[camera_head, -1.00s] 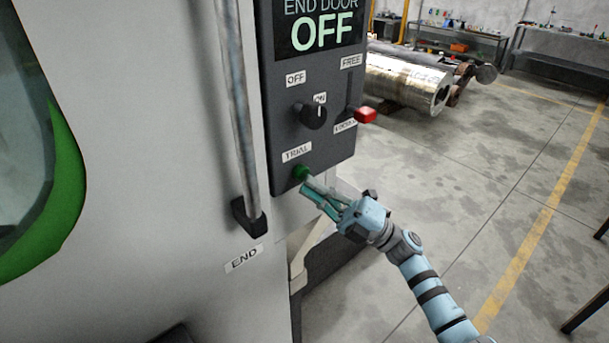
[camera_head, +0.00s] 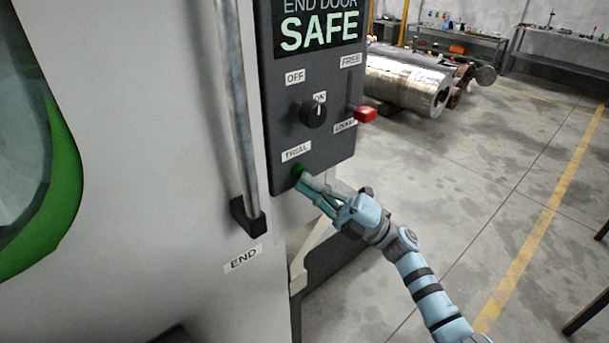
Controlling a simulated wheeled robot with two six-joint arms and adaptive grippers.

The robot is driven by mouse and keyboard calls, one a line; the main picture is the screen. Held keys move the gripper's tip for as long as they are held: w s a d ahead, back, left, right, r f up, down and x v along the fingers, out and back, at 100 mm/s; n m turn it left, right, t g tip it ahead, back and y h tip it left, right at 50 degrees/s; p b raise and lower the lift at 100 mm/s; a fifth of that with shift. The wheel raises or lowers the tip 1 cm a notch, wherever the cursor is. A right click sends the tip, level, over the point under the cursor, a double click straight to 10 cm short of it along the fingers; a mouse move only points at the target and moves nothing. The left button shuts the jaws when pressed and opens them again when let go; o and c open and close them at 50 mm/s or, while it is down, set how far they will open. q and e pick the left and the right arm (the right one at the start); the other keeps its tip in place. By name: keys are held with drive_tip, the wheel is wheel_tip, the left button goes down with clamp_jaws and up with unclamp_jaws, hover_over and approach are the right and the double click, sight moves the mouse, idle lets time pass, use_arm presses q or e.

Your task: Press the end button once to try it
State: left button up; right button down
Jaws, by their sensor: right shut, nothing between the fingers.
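A green button (camera_head: 298,170) sits under the TRIAL label (camera_head: 296,152) on the dark control panel (camera_head: 277,125). My right gripper (camera_head: 304,180) is shut and empty, with its fingertips at the button, covering part of it; they appear to touch it. The panel's display (camera_head: 319,28) reads "END DOOR SAFE" in pale green. A black knob (camera_head: 313,113) with OFF and ON labels is above the button. A red-ended lever (camera_head: 365,114) stands at its low end, between FREE above and a lower label. My left gripper is not in view.
A long vertical handle (camera_head: 238,120) runs down the pale machine door left of the panel, above an END label (camera_head: 243,258). A shiny metal cylinder (camera_head: 405,85) lies behind the panel. Open concrete floor (camera_head: 450,190) is at right, with workbenches (camera_head: 460,42) at the back.

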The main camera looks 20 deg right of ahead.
drive_tip(key=shift+w, duration=0.1)
idle(0.4)
drive_tip(key=shift+s+d+p, duration=0.3)
drive_tip(key=shift+s, duration=0.65)
drive_tip(key=s, duration=0.1)
drive_tip(key=s+d+p, duration=0.1)
drive_tip(key=s, duration=0.2)
drive_tip(key=shift+s+d+p, duration=0.3)
drive_tip(key=shift+s+p, duration=0.05)
drive_tip(key=shift+s, duration=0.05)
